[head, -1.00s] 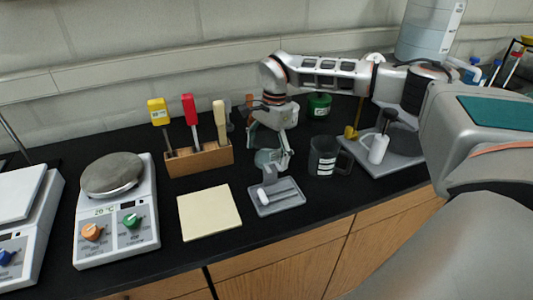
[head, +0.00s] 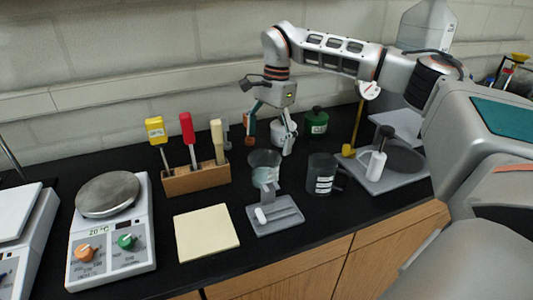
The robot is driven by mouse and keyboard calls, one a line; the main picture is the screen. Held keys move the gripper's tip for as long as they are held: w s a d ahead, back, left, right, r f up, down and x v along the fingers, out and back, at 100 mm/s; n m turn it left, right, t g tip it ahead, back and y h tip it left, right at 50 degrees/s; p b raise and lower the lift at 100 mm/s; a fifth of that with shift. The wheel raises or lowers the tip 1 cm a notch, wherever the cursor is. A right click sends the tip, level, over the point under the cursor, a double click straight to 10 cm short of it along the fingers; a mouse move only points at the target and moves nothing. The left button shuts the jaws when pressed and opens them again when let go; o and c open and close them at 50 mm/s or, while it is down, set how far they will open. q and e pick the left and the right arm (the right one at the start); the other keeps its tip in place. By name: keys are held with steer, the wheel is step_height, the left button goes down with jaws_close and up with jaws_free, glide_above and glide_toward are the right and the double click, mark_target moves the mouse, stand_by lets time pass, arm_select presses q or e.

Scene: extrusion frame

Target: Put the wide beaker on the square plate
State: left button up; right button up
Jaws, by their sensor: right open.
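A pale, clear wide beaker (head: 265,159) stands behind the small grey tray, its lower part overlapped by a grey upright shape. A darker labelled beaker with a handle (head: 322,175) stands to its right; I cannot be sure which one is the wide beaker. The square plate (head: 206,232) is flat, cream and bare, at the front of the bench, left of the tray. My right gripper (head: 269,142) is open and points down above the pale beaker, its fingers spread and holding nothing. My left gripper is not in view.
The small grey tray (head: 276,227) holds a white piece. A wooden block (head: 196,179) with upright handled tools stands behind the plate. A hot plate (head: 112,245) is at left. A white jar (head: 283,131) and a green-lidded jar (head: 315,122) stand behind. A grey stand base (head: 385,181) is at right.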

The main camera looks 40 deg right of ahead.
mark_target(267, 157)
steer(key=shift+r, duration=0.35)
steer(key=c, duration=0.3)
steer(key=f+m+t+b, duration=0.1)
steer(key=f+m, duration=0.1)
steer(key=m, duration=0.2)
steer(key=f+m+t+b, duration=0.1)
steer(key=f+m, duration=0.1)
steer(key=m, duration=0.3)
steer(key=a+f+m+t+b, duration=0.1)
steer(key=f+m+t, duration=0.1)
steer(key=m, duration=0.2)
steer(key=shift+s+f+m+y, duration=0.15)
steer(key=shift+s+m+y, duration=0.15)
steer(key=shift+s, duration=0.1)
steer(key=shift+x, duration=2.95)
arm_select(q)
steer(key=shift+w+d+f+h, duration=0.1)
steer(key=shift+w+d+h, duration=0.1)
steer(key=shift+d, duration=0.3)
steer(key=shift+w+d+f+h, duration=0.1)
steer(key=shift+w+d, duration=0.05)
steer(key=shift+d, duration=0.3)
